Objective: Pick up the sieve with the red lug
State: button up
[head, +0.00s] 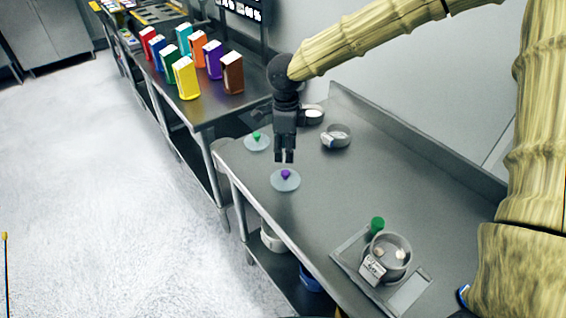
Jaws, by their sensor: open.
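I see no red lug in the head view, so I cannot tell which round vessel is the sieve with it. A grey round pan (336,137) with a pale label stands toward the back of the steel table. A smaller round vessel (314,114) with whitish contents is behind it, partly near my arm. A larger grey round vessel (388,262) with a label and small pale pieces inside sits on a flat plate at the front right. My gripper (284,159) is open and empty, pointing down, above or just behind a disc with a purple knob (285,176).
A disc with a green knob (257,140) lies at the table's left. A green knob (377,225) stands beside the larger vessel on the plate (352,258). Several coloured boxes (186,77) stand on another table. The middle of the steel table (400,185) is clear; a raised wall edges its back.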

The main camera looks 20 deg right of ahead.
aim_at(390, 254)
jog(key=z, duration=1.5)
